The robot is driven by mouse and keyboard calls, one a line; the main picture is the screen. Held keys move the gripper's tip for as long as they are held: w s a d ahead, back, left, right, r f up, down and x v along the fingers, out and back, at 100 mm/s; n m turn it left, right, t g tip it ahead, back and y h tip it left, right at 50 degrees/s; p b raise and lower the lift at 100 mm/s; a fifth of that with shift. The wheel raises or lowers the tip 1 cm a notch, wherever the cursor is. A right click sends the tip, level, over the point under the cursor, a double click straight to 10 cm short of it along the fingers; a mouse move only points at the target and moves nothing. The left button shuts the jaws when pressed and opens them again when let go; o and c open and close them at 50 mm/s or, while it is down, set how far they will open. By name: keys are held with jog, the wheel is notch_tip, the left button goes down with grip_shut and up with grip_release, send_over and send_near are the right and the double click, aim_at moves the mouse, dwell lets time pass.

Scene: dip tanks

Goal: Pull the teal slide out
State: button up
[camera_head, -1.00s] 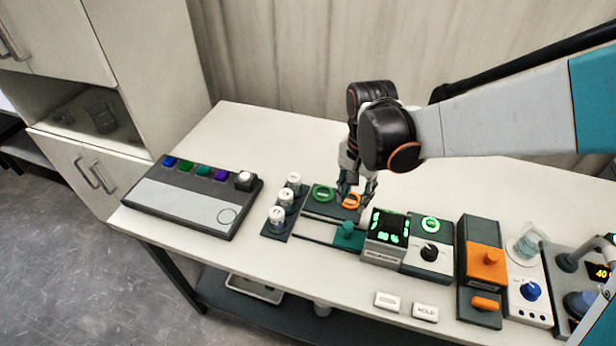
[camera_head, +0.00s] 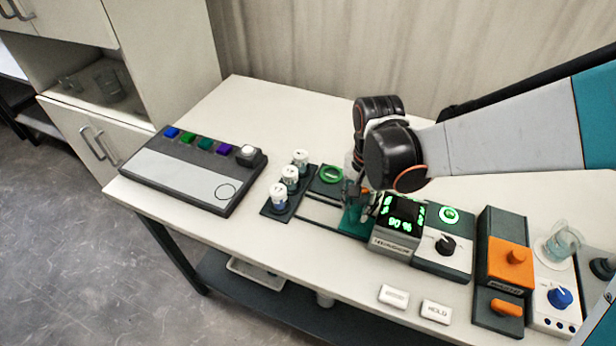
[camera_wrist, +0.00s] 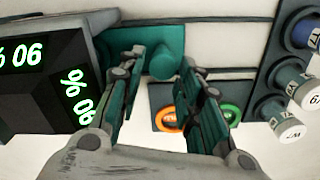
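The teal slide (camera_head: 353,224) is a flat block with a round knob, beside the box with the green display (camera_head: 402,214). In the head view my gripper (camera_head: 358,203) is down over it and hides its knob. In the wrist view the teal slide (camera_wrist: 150,42) lies just beyond the fingertips, and its knob (camera_wrist: 164,66) shows between them. My gripper (camera_wrist: 160,66) is open in that view, one finger on each side of the knob with a gap. Whether a finger touches the knob I cannot tell.
Several white-capped vials (camera_head: 289,177) stand left of the slide. A green ring (camera_head: 331,174) lies behind it; an orange ring (camera_wrist: 168,119) shows in the wrist view. The display box is close on the right. A dial panel (camera_head: 444,240) and orange-topped unit (camera_head: 509,257) stand further right.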

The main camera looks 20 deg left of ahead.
jog(key=shift+s+a+r, duration=0.15)
jog(key=shift+s+a, duration=0.15)
jog(key=shift+s, duration=0.35)
grip_shut()
jog(key=a, duration=0.3)
jog(key=w+a, duration=0.1)
jog(key=a, duration=0.6)
jog(key=shift+w, duration=0.4)
jog(key=shift+c, duration=0.6)
grip_release()
jog(key=shift+o, duration=0.6)
jog(key=shift+s+a, duration=0.2)
jog(key=shift+a, duration=0.05)
jog(key=shift+w+d, duration=0.1)
